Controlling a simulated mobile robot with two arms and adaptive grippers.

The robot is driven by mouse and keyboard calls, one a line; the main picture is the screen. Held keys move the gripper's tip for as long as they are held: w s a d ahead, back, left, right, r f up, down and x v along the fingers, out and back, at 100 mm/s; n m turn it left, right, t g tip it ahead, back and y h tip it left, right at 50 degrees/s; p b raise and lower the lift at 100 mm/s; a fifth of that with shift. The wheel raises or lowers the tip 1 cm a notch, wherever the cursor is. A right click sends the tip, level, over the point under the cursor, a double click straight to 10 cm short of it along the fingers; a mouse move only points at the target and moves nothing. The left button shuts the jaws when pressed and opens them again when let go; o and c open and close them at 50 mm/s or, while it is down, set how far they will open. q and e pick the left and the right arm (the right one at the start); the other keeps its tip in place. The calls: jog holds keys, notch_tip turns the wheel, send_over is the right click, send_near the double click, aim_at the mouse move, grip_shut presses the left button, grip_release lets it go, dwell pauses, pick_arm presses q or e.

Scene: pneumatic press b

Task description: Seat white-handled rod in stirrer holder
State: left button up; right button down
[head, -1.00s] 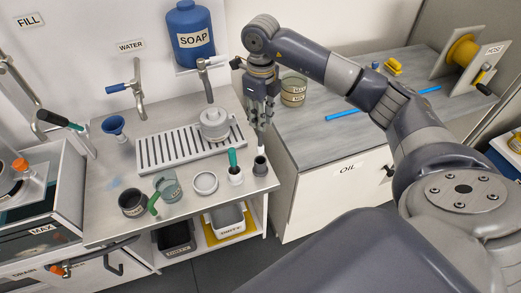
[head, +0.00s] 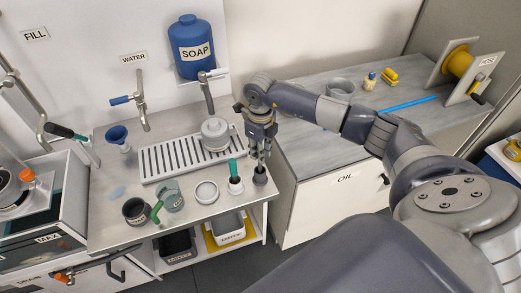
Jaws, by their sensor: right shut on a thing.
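My right gripper (head: 263,154) points down at the right front of the sink counter, its fingers shut on the white-handled rod. Only a little of the rod shows pale between and below the fingers. A small dark grey holder cup (head: 260,176) stands directly under the fingertips. The rod's lower end is at or inside the cup's mouth; I cannot tell how deep. Just left of it a white-based holder (head: 236,187) has a green-handled tool (head: 232,167) upright in it. My left gripper is not in view.
A round white dish (head: 206,192), a glass beaker with a green handle (head: 170,196) and a dark mug (head: 136,210) stand to the left. Behind are a drain rack (head: 165,165) with a metal pot (head: 215,132) and a tap. A gap separates the counter from the OIL cabinet (head: 345,181).

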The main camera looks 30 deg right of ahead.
jog(key=shift+f, duration=0.25)
jog(key=c, duration=1.5)
grip_release()
jog(key=shift+r, duration=0.1)
